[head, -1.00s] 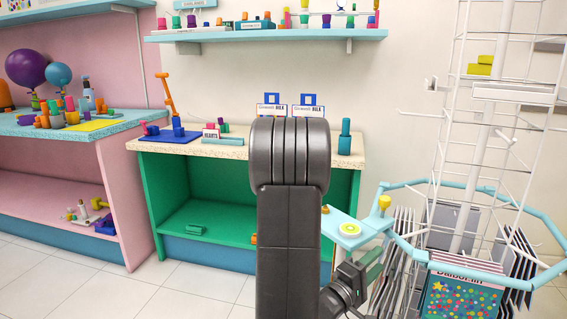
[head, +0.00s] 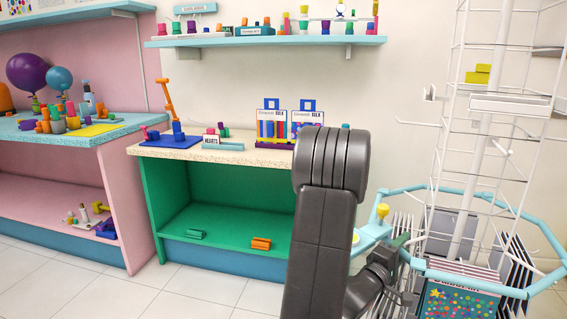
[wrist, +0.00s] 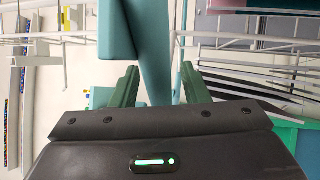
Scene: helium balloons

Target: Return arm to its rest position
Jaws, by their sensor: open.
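My arm rises in front of the counter in the head view and bends down to the right. My gripper (wrist: 160,82) is open in the wrist view, with its two green fingers apart. A teal bar (wrist: 155,50), seemingly part of the rack's ring, passes behind and between the fingers; I cannot tell whether they touch it. In the head view a green finger (head: 400,241) shows beside the rack's light blue ring (head: 440,264), and the rest of the gripper is partly hidden by my arm.
The white wire rack (head: 490,130) with its low ring stands close on the right. A green counter (head: 215,185) with small items stands behind my arm, and a wall shelf (head: 265,41) hangs above. A pink bench (head: 60,170) stands left. The front-left floor (head: 150,290) is clear.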

